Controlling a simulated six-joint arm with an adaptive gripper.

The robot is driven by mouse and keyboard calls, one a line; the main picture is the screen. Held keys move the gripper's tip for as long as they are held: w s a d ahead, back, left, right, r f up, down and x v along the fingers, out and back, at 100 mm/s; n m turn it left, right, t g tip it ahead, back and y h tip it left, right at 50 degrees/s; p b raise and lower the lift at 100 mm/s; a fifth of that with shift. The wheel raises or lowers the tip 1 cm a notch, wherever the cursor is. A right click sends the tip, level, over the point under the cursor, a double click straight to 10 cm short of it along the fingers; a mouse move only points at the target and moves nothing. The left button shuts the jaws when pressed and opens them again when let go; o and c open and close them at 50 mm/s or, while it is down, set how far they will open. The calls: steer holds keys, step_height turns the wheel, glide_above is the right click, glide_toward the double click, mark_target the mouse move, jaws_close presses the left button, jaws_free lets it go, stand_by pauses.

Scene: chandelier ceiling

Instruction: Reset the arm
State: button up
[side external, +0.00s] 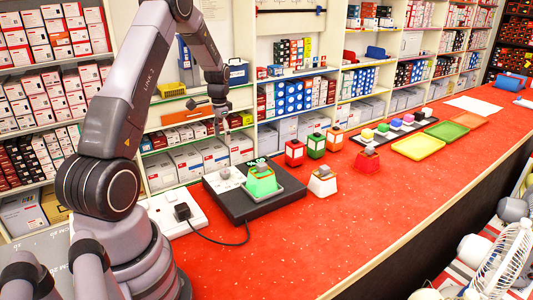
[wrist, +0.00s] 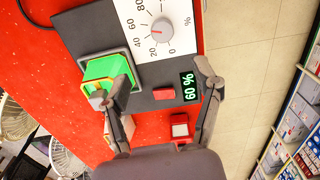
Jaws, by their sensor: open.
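My gripper (side external: 221,122) is open and empty. It hangs above the black device (side external: 236,208) on the red counter, apart from everything on it. In the wrist view, the two fingers of my gripper (wrist: 160,84) are spread over the device. The device carries a green block (side external: 261,184) with a grey knob on top; this green block (wrist: 104,70) is beside the left finger in the wrist view. A white dial panel (wrist: 150,28) with a grey knob and percent marks is on the device. Its display (wrist: 190,88) reads 60 %.
A white lantern-like block (side external: 322,185) and a red one (side external: 367,163) stand right of the device. Several more stand behind. Coloured trays (side external: 418,147) lie farther right. A black cable (side external: 215,240) runs along the counter. Stocked shelves (side external: 190,158) line the back. The front counter is clear.

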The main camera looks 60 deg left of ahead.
steer(key=s+d+r+t+y, duration=0.1)
steer(key=s+d+r+t, duration=0.15)
steer(key=d+r, duration=1.5)
steer(key=s+d+r+t, duration=0.1)
steer(key=s+d+r, duration=0.1)
steer(key=s+d, duration=0.5)
steer(key=s+d+r+t+h, duration=0.1)
steer(key=s+d+r+t, duration=0.1)
steer(key=s+d, duration=0.4)
steer(key=s+r, duration=0.1)
steer(key=s, duration=0.3)
steer(key=shift+s+d+r+m, duration=0.2)
steer(key=shift+d+r+m, duration=0.05)
steer(key=shift+d+m, duration=0.1)
